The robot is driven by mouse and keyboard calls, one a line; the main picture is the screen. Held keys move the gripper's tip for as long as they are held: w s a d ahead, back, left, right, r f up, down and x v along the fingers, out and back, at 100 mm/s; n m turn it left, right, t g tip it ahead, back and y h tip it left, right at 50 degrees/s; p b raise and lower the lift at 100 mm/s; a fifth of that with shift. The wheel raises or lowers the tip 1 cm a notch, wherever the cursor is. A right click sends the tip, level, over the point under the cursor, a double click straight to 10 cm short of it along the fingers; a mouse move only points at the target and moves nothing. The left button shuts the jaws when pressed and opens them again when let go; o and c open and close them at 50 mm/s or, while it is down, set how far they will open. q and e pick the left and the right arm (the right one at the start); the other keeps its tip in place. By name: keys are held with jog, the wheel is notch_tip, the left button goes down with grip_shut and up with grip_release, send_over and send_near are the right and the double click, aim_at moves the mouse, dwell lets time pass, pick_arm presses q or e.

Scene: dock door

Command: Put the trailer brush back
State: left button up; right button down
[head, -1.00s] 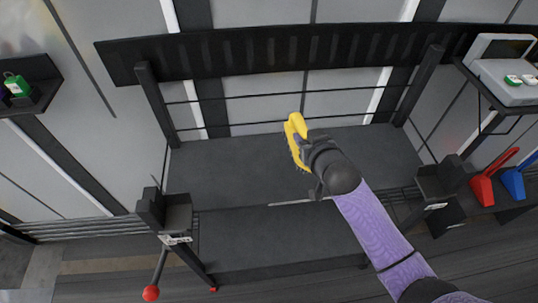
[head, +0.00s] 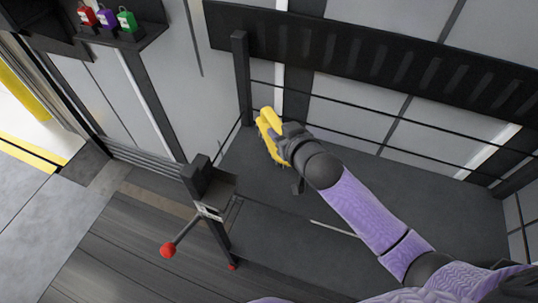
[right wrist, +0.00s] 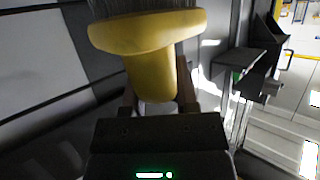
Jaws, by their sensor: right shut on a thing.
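A yellow brush (head: 268,130) is held in my right gripper (head: 285,143), above the dark dock plate. In the right wrist view the yellow brush (right wrist: 150,38) fills the top middle, its dark bristles at the upper edge. My right gripper (right wrist: 155,105) is shut on its yellow handle there. The brush touches nothing else that I can make out. My left gripper is not in view.
A dark dock plate (head: 290,235) lies below the arm, with a black railing (head: 380,60) behind. A post with a red-knobbed lever (head: 168,250) stands at left. A shelf (head: 130,40) with red, purple and green padlocks is upper left. Yellow floor lines show far left.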

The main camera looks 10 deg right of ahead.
notch_tip(320, 180, down, 6)
jog(key=b, duration=0.2)
jog(key=shift+f+b, duration=0.15)
jog(key=shift+b, duration=0.2)
jog(key=shift+r, duration=0.2)
jog(key=shift+f, duration=0.2)
jog(key=shift+c, duration=1.8)
grip_release()
jog(key=shift+r, duration=0.1)
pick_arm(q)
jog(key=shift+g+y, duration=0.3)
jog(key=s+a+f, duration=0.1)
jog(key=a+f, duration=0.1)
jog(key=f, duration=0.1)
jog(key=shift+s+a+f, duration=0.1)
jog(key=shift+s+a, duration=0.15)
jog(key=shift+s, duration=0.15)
